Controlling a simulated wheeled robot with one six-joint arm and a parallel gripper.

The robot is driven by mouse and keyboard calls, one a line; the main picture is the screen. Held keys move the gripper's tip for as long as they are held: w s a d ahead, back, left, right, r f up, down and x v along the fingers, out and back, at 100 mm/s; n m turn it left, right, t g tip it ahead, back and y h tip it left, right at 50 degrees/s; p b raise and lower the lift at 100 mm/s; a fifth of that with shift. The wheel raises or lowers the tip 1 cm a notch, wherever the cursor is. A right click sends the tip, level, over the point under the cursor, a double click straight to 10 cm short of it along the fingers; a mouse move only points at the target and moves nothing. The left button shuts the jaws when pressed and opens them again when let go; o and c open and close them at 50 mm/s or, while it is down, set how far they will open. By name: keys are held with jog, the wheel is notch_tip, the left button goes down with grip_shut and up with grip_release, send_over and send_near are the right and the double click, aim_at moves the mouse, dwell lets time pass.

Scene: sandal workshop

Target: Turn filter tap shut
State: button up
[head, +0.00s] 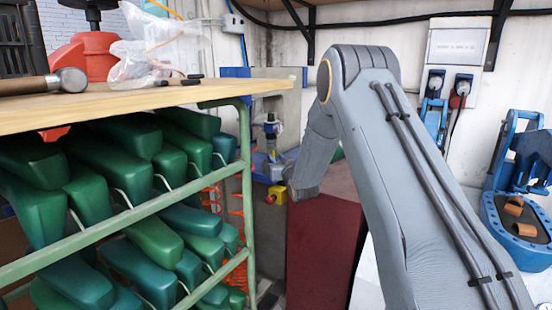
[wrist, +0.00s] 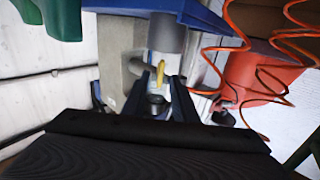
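The filter tap shows in the wrist view as a small yellow lever (wrist: 160,73) above a dark round fitting, against a grey pipe. My gripper (wrist: 150,82) has two dark fingers standing apart, one on each side of the lever in the picture. I cannot tell whether either finger touches it. In the head view my arm reaches down behind the shelf's end to the filter unit (head: 272,130) on the wall side. My wrist partly hides the tap area there, and the fingertips are too small to make out clearly.
Orange coiled hose (wrist: 230,45) hangs close beside the tap. A dark red panel (head: 322,245) stands below my wrist. A blue machine (head: 520,228) is at right.

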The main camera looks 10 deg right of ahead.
jog(key=shift+w+a, duration=0.1)
jog(key=shift+w, duration=0.5)
grip_shut()
